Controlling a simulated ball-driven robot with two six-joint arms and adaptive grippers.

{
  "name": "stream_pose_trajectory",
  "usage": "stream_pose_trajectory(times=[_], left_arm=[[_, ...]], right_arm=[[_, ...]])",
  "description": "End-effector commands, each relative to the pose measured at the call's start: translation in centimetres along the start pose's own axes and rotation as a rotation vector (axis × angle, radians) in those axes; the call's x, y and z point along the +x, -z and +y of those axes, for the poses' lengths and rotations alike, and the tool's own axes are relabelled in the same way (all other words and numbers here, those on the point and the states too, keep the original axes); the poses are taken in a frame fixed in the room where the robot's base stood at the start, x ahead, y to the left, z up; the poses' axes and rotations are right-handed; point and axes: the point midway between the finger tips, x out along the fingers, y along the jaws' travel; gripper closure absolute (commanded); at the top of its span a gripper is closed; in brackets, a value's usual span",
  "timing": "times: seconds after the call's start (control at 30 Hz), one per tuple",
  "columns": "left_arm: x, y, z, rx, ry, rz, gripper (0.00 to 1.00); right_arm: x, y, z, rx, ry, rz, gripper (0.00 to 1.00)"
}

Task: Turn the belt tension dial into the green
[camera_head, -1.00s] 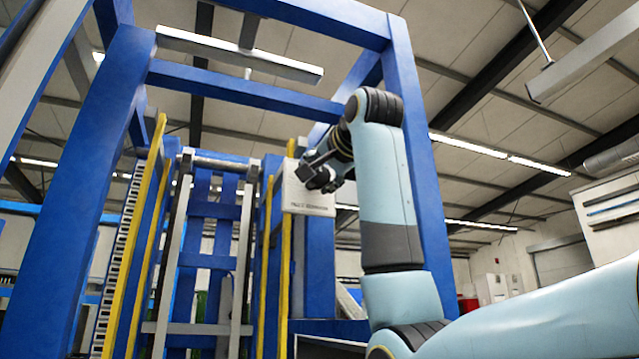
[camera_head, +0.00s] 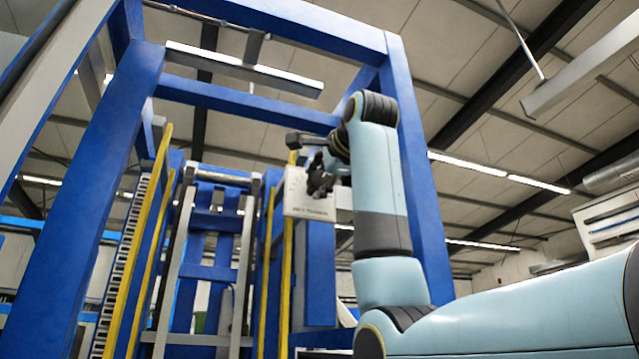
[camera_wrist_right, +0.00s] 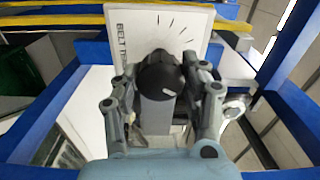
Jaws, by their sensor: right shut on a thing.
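The belt tension dial (camera_wrist_right: 160,74) is a black round knob with a white pointer mark, on a white panel (camera_wrist_right: 118,18) with printed tick marks and lettering beginning "BELT T". In the right wrist view my right gripper (camera_wrist_right: 160,92) has one finger on each side of the knob and is shut on it. The pointer mark shows at the knob's lower right. I cannot make out a green zone on the scale. In the head view the panel (camera_head: 297,208) hangs on the blue frame, and my right gripper (camera_head: 318,178) is at its front, covering the dial. My left gripper is not in view.
A blue steel frame (camera_head: 412,160) surrounds the panel. Yellow rails (camera_head: 287,275) run upright beside it, and a grey-railed lift section (camera_head: 215,250) stands to the left. In the wrist view, blue beams (camera_wrist_right: 270,70) lie close on the right.

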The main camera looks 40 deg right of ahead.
Motion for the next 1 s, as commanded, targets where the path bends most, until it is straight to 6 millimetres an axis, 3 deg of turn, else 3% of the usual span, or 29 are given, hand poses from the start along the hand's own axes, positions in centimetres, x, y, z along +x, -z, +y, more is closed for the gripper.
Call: stream_pose_trajectory(times=[0.5, 0.53, 0.7, 1.0], left_arm=[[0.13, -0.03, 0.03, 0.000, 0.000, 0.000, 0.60], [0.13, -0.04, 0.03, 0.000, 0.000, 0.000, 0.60], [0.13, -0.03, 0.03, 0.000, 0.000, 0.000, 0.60], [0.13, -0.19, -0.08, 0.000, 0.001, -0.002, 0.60]], right_arm=[[0.05, -0.02, 0.13, 0.019, -0.004, 0.000, 0.88], [0.05, -0.03, 0.13, 0.018, -0.004, 0.000, 0.53], [0.04, -0.02, 0.09, 0.018, -0.003, 0.000, 0.32], [-0.24, -0.01, 0.01, 0.018, 0.000, 0.000, 0.32]])
